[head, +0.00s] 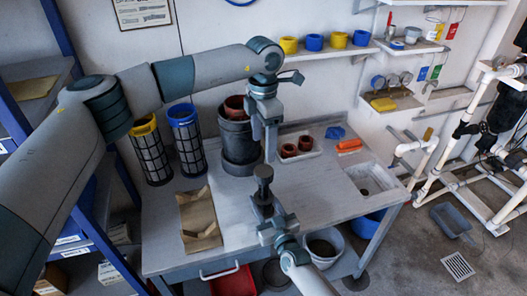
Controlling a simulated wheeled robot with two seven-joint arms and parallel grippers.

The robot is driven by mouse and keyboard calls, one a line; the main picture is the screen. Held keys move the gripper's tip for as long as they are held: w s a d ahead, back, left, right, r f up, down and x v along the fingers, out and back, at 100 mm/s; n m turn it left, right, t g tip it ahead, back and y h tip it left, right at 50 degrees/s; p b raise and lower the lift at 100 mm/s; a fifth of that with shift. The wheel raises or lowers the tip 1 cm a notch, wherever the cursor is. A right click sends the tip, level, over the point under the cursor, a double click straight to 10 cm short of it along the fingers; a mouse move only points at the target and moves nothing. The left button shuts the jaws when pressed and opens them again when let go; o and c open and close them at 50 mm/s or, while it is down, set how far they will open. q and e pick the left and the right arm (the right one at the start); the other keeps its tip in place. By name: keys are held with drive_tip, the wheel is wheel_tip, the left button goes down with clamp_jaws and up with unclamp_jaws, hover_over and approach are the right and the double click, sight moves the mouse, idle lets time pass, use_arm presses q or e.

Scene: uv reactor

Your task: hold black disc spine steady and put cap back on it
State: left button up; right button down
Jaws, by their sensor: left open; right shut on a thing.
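I cannot tell which piece is the cap; two reddish-brown round pieces (289,150) lie in a small tray (312,157) at the back.
A dark cylinder (238,145) with a reddish-brown piece on top stands behind the spine. Yellow-topped (150,155) and blue-topped (187,145) mesh cartridges stand at left. Brown paper (199,222) lies in front. Bench between spine and sink is clear.

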use_arm(q)
drive_tip(key=shift+r, duration=0.4)
use_arm(e)
drive_tip(key=c, duration=0.9)
unclamp_jaws()
drive_tip(key=shift+s, duration=0.1)
use_arm(q)
wheel_tip(320, 180, down, 3)
drive_tip(key=b, duration=0.2)
drive_tip(key=shift+r+b, duration=0.2)
drive_tip(key=shift+b, duration=0.1)
drive_tip(key=shift+f, duration=0.1)
use_arm(e)
drive_tip(key=v, duration=1.7)
drive_tip(key=shift+d, duration=0.15)
